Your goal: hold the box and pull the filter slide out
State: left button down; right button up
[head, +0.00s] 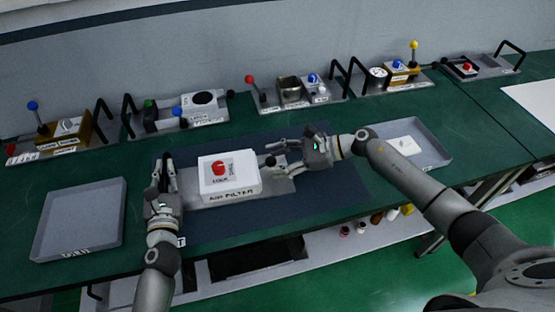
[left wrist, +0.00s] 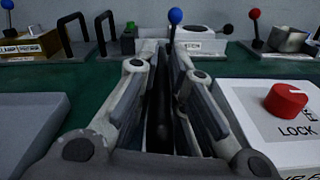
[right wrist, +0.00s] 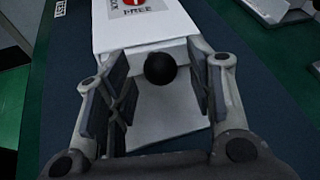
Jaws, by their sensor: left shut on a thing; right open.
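The white box (head: 231,183), labelled AIR FILTER, sits on a grey base plate (head: 275,184) on the dark mat. A red knob (head: 219,168) with LOCK and FREE marks is on its top; its setting is too small to tell. A black ball knob (right wrist: 160,68) sticks out of the box's right side. My left gripper (head: 167,168) is upright left of the box, shut on a dark upright bar (left wrist: 158,110). My right gripper (head: 284,153) is open, its fingers on either side of the ball knob, with gaps between.
An empty grey tray (head: 80,225) lies at the left. Another tray (head: 425,140) with a white piece stands at the right, behind my right arm. Several devices with levers and black handles line the back wall. Bottles (head: 378,217) stand on a shelf below the front edge.

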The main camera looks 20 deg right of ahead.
pick_arm(q)
jog(key=shift+a+f, duration=0.15)
jog(key=shift+f, duration=0.25)
pick_arm(e)
jog(key=shift+a+f, duration=0.1)
jog(key=shift+a, duration=0.05)
jog(key=shift+c, duration=0.5)
grip_shut()
pick_arm(q)
jog(key=shift+a, duration=0.2)
pick_arm(e)
jog(key=d, duration=1.3)
jog(key=shift+s, duration=0.3)
jog(key=shift+d, duration=0.1)
pick_arm(q)
jog(key=shift+d, duration=0.15)
pick_arm(e)
grip_release()
jog(key=shift+o, duration=0.5)
